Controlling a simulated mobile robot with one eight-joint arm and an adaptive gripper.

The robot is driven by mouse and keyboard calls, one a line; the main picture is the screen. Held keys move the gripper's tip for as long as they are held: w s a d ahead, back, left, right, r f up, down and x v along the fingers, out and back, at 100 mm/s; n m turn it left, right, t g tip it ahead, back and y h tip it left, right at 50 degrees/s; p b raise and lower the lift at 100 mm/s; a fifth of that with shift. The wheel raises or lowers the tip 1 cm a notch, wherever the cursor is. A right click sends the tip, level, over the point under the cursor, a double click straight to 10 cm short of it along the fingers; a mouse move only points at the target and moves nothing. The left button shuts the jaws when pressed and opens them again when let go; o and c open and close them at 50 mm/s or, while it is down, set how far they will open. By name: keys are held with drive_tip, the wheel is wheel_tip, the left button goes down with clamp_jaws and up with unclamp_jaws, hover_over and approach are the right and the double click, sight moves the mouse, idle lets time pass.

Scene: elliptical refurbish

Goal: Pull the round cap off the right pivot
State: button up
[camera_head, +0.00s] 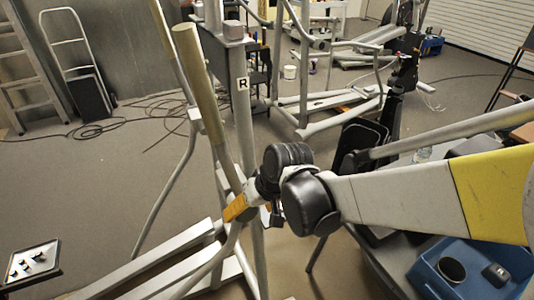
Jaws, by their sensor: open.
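The elliptical's upright post (243,105) carries a white label with the letter R. Its right pivot area (237,209) is low on the frame, where a grey lever meets an orange part. A small dark round shape there (251,214) may be the round cap, but it is too small and too covered to be sure. My gripper (257,202) is right beside this pivot, at the end of my arm coming from the right. It is open. Its fingertips are small and partly hidden by the wrist, so I cannot tell whether they touch the cap.
A table on the right holds a blue bin (475,270) with a black cup (450,271). A tray of small dark parts (33,265) is at lower left. Cables (95,128) lie on the floor; another machine (325,100) stands behind.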

drive_tip(key=shift+b+x, duration=0.35)
drive_tip(key=shift+x, duration=1.1)
drive_tip(key=c, duration=1.5)
